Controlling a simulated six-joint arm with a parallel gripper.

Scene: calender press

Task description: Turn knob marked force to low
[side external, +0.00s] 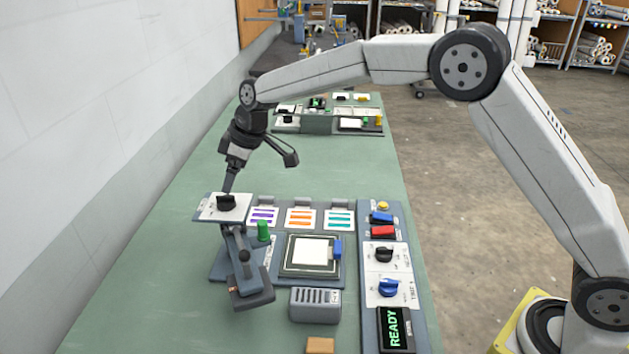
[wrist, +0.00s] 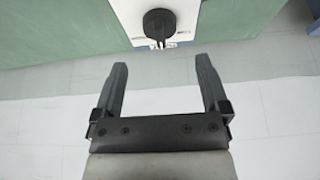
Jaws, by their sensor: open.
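A black knob (side external: 227,202) sits on a white plate (side external: 208,211) at the far left of the press. It also shows at the top of the wrist view (wrist: 160,22), with small illegible marks below it on the plate. My gripper (side external: 229,188) is close above this knob, pointing down. In the wrist view its two fingers (wrist: 163,80) are apart with nothing between them, and the knob lies beyond the tips. Another black knob (side external: 384,254) and a blue knob (side external: 388,287) are on the right panel. I cannot read which knob is marked force.
A flat press bed (side external: 310,252) with a white sheet lies mid-unit, beside a green button (side external: 263,231) and a lever arm (side external: 244,260). A display (side external: 396,329) reads READY. A second unit stands farther back. Bare green table lies between them; a wall is at left.

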